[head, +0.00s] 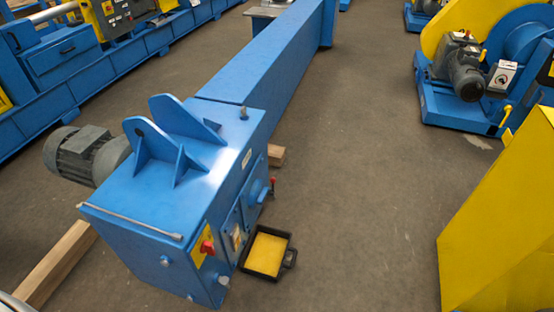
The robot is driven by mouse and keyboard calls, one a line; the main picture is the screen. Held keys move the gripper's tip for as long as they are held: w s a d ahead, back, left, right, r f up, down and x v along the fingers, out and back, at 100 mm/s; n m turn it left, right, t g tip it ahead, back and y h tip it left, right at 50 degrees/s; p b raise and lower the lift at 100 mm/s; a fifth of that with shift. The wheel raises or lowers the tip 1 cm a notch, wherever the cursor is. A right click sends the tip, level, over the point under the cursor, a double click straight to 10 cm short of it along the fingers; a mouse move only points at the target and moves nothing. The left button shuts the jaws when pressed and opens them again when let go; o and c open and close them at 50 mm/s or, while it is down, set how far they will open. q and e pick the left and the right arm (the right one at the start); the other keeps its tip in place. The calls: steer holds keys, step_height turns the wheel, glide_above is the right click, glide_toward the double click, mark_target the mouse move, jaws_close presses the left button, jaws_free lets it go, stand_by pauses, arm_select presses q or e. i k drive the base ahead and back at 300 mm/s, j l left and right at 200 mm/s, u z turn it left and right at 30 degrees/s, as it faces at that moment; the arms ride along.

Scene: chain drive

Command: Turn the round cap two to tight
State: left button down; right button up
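A blue chain drive housing (170,210) stands in the middle left, with a long blue beam (270,60) running away from it. On its right side is a round blue cap-like part (257,191). Neither of my grippers is in view.
A red knob (207,247) and a red-tipped lever (272,184) stick out from the housing. A grey rod (130,221) lies on its top edge. A black tray with a yellow inside (266,254) sits beside it. Yellow panels (500,220) stand right; the floor (370,180) between is clear.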

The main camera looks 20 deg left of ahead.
mark_target(259, 192)
steer(key=i+l+u, duration=0.15)
steer(key=u, duration=0.3)
steer(key=i+l+u, duration=0.2)
steer(key=u, duration=0.2)
